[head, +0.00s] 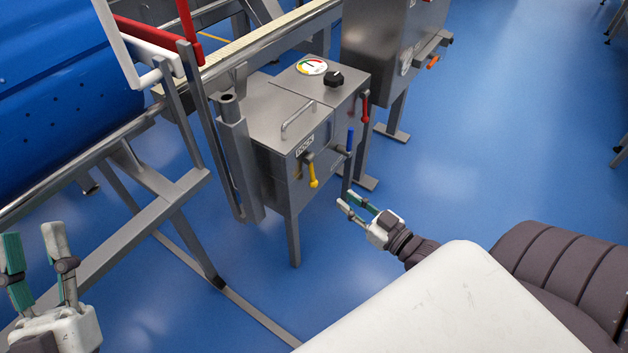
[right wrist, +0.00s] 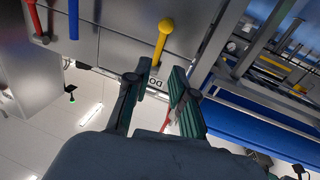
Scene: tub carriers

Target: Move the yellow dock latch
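The yellow dock latch (head: 313,175) hangs down from a pivot on the front of a grey metal box (head: 283,105), below a label reading DOCK. It also shows in the right wrist view (right wrist: 161,42), beyond the fingertips. My right gripper (head: 350,200) is open and empty, to the right of the latch and lower in the head picture, apart from it. Its two fingers show in the right wrist view (right wrist: 165,80) with a gap between them. My left gripper (head: 34,242) is open and empty at the lower left, far from the latch.
A blue handle (head: 350,139) and a red handle (head: 365,108) sit right of the latch. A dial (head: 311,66) and black knob (head: 334,78) are on top. A blue tub (head: 65,85) lies on a metal frame at left.

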